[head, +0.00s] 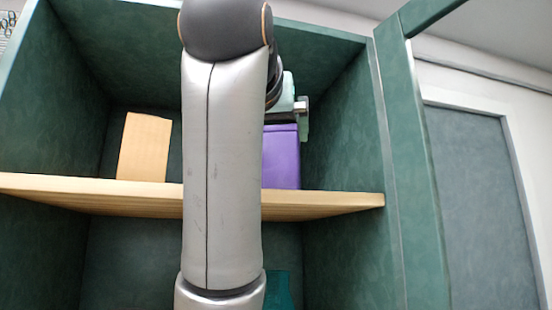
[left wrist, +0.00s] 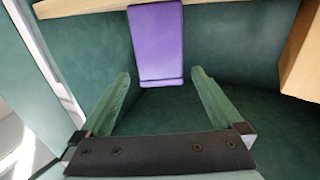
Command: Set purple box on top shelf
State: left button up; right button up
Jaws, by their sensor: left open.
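The purple box (head: 281,157) stands upright on the wooden shelf board, towards the right side of the cabinet. My arm hides its left part in the head view. It also shows in the left wrist view (left wrist: 157,42), at the top middle. My left gripper (head: 297,108) is just above the box's top in the head view. In the left wrist view its green fingers (left wrist: 160,72) are spread, one to each side of the box's near end, with gaps between. It holds nothing. My right gripper is in neither view.
The wooden shelf board (head: 330,205) crosses the green cabinet (head: 345,120). A tan block (head: 145,147) stands left on the same board; it also shows at the right edge of the left wrist view (left wrist: 303,55). A teal object (head: 280,290) is below the board. An open door (head: 410,160) is at the right.

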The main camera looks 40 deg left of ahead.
pick_arm(q)
jog(key=shift+b+v, duration=0.85)
jog(key=shift+v, duration=0.8)
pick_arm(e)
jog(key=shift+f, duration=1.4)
pick_arm(q)
jog(key=shift+w+f, duration=0.1)
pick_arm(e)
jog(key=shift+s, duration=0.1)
